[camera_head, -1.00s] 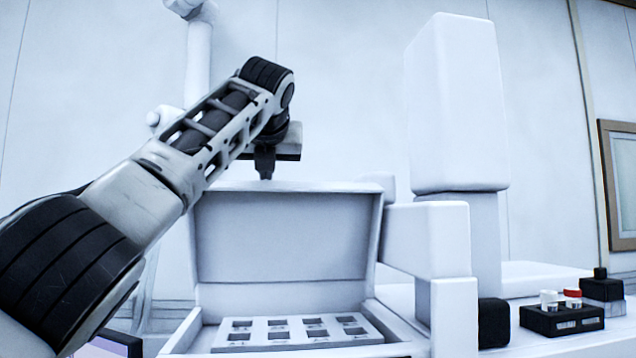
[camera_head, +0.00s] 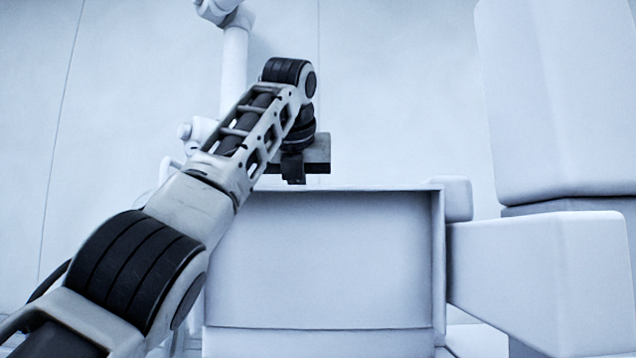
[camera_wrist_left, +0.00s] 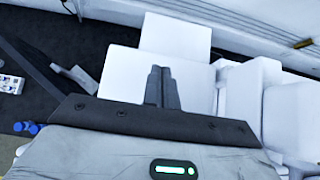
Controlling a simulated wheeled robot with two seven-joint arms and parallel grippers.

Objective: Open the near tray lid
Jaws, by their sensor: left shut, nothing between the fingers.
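The white tray lid (camera_head: 320,260) stands upright and open in the head view, its inner face toward me. My left gripper (camera_head: 293,181) hangs fingers down just above the lid's top edge, left of its middle. Whether it touches the edge I cannot tell. In the left wrist view its two fingers (camera_wrist_left: 162,75) are shut together with nothing between them, in front of white panels; which of these is the lid is unclear. The tray's inside is below the head picture. My right gripper is not in view.
A white block-shaped arm (camera_head: 540,275) stands close right of the lid, with a tall white column (camera_head: 560,100) behind it. A thin white post (camera_head: 235,75) stands at the back left. The wall behind is plain. Dark floor (camera_wrist_left: 40,70) shows at left in the wrist view.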

